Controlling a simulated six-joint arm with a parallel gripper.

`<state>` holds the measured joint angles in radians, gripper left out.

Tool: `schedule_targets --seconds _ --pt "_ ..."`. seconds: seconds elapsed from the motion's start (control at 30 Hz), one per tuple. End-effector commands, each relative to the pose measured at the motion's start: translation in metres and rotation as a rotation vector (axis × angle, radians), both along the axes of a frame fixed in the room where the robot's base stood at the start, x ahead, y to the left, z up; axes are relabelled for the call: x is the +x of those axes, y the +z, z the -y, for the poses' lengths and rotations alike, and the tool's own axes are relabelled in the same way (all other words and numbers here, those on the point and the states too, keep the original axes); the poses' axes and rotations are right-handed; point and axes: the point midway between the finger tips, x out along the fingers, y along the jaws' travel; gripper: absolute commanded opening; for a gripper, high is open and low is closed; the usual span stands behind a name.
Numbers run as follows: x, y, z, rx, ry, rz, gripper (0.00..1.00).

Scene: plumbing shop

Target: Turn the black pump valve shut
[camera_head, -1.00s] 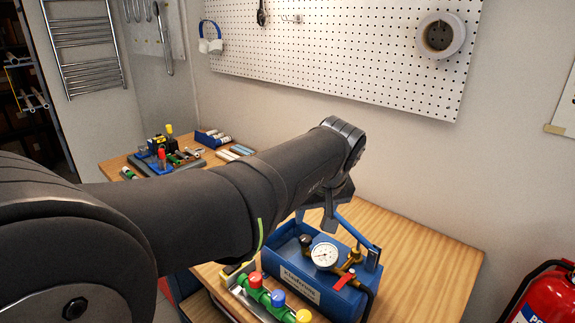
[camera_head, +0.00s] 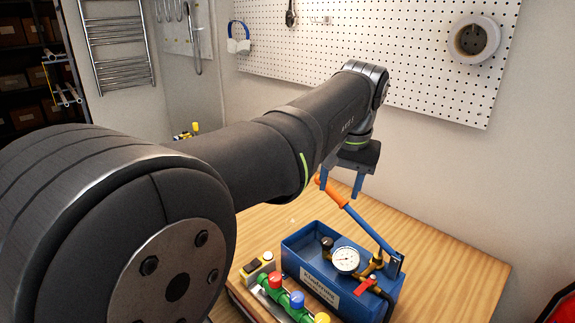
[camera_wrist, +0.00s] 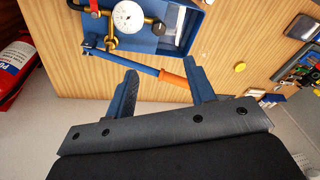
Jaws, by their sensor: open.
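The blue test pump (camera_head: 340,270) stands on the wooden bench and also shows at the top of the wrist view (camera_wrist: 172,48). Its black valve knob (camera_head: 327,243) sits left of the white gauge (camera_head: 345,260); in the wrist view the knob (camera_wrist: 158,27) is right of the gauge (camera_wrist: 128,16). A red valve lever (camera_head: 366,285) is on the gauge's other side. My gripper (camera_head: 341,188) is open and empty, above and behind the pump. In the wrist view its blue fingers (camera_wrist: 160,76) frame the pump handle, apart from the knob.
The pump's blue lever with an orange grip (camera_head: 333,192) slants up close to my fingers. A manifold with coloured caps (camera_head: 295,298) stands in front of the pump. A red fire extinguisher (camera_head: 562,303) is at right. The bench right of the pump (camera_head: 445,265) is clear.

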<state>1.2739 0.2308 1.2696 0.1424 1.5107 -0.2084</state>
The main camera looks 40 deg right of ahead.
Motion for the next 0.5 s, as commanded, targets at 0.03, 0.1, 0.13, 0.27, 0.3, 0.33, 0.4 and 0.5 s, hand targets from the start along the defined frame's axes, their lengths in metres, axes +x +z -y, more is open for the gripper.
schedule_targets --seconds 0.03,0.1,0.13,0.27,0.3,0.33,0.4,0.5 --pt "0.003 0.001 0.002 0.014 -0.033 -0.01 0.5" --pt "0.006 0.002 0.004 0.032 -0.085 -0.025 0.5" --pt "0.008 0.003 0.005 0.039 -0.109 -0.031 0.5" --pt "0.014 0.005 0.009 0.068 -0.209 -0.059 0.5" --pt "0.016 0.006 0.009 0.076 -0.24 -0.068 0.5" --pt "0.018 0.006 0.01 0.081 -0.263 -0.076 0.5" --pt "0.021 0.007 0.012 0.092 -0.316 -0.091 0.5" --pt "0.025 0.009 0.014 0.104 -0.384 -0.112 0.5"
